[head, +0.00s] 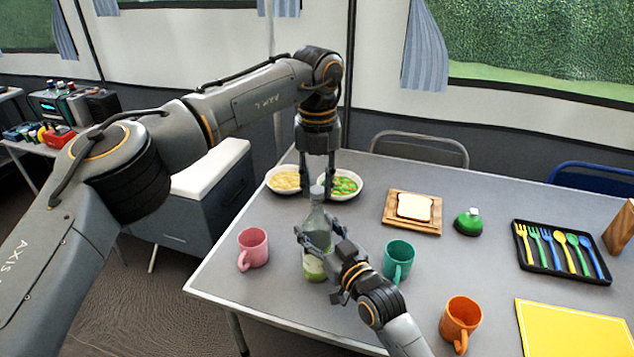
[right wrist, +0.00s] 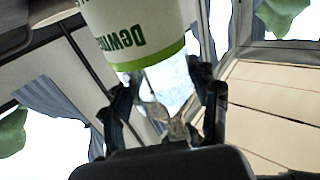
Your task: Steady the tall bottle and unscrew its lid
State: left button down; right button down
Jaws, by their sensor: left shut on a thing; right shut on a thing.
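The tall bottle (head: 315,266) stands upright on the table, clear above with a pale green lower part. In the right wrist view the bottle (right wrist: 135,30) shows a white label with green lettering and a green band. Its grey lid (head: 317,191) is at the top. My left gripper (head: 318,188) points straight down from above, its fingers shut on the lid from both sides. My right gripper (head: 318,240) comes from the front right and is shut around the bottle's body. In the right wrist view its fingers (right wrist: 168,112) flank the bottle. My right gripper hides part of the bottle's middle.
Bowls of pasta (head: 284,179) and salad (head: 345,185) stand close behind the bottle. A pink mug (head: 254,246) is to its left, teal (head: 399,258) and orange (head: 461,318) mugs to its right.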

aim_at(317, 189)
pick_arm(q)
jog(key=n, duration=1.4)
jog(key=shift+w, duration=0.1)
jog(key=shift+r, duration=0.15)
jog(key=shift+r, duration=1)
jog(key=shift+r, duration=2.05)
pick_arm(e)
jog(key=shift+c, duration=1.4)
grip_release()
